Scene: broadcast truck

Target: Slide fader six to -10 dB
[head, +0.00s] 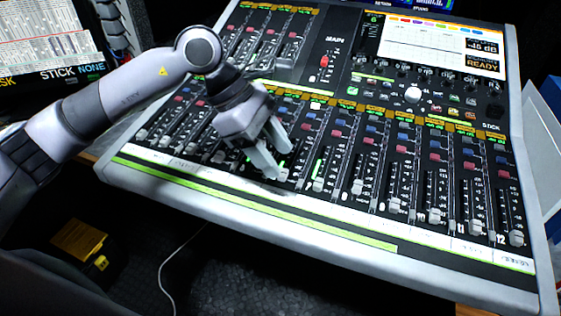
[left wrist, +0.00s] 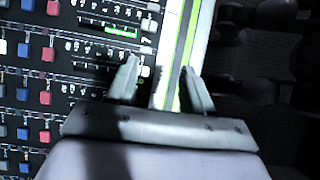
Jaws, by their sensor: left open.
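The mixing console (head: 330,235) carries a row of channel faders. Counting back from the printed 12 at the right, the fader six cap (head: 283,176) sits low in its slot, beside my left fingertips. My left gripper (head: 281,163) is open and empty, low over the console's front part. In the left wrist view, my left gripper (left wrist: 160,68) has its fingers apart over the fader ends and the white label strip. A grey fader cap (left wrist: 145,71) lies between the fingertips, near the left one; I cannot tell its number there. Contact is unclear. My right gripper is out of view.
The console screen (head: 440,42) shows a dB readout and READY. A red-capped main fader (head: 324,61) stands higher up. Neighbouring fader caps (head: 318,185) are close on both sides. A yellow box (head: 79,240) is below the front edge.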

